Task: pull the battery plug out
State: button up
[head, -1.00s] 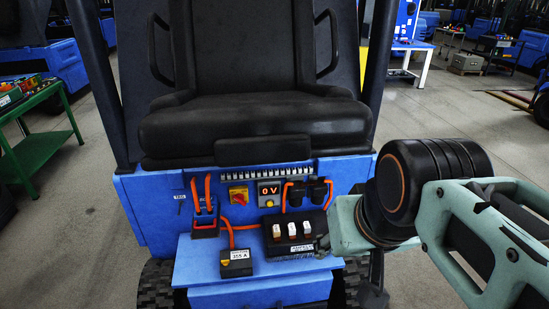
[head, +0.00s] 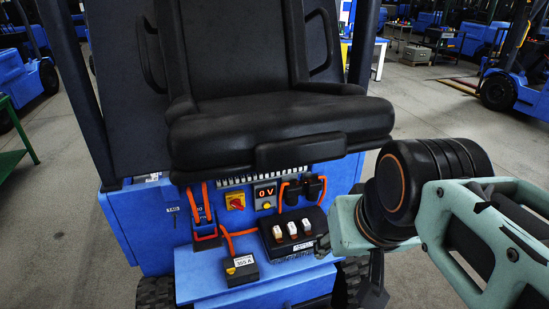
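The battery plug (head: 205,233) appears to be the dark connector with a red-orange handle at the left of the blue truck's front panel, below the seat. Two orange cables rise from it. It seems seated in its socket, though the join is too small to make out.
A display (head: 265,192) reads 0 V beside a red-and-yellow switch (head: 235,201). A black fuse block (head: 293,233) and a labelled black box (head: 241,268) sit on the blue ledge. The black seat (head: 280,125) overhangs the panel.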

aim_at(205, 226)
jog(key=l+u, duration=0.5)
jog(key=l, duration=0.5)
jog(key=k+l+u, duration=0.1)
jog(key=l+u, duration=0.4)
jog(key=l, duration=0.55)
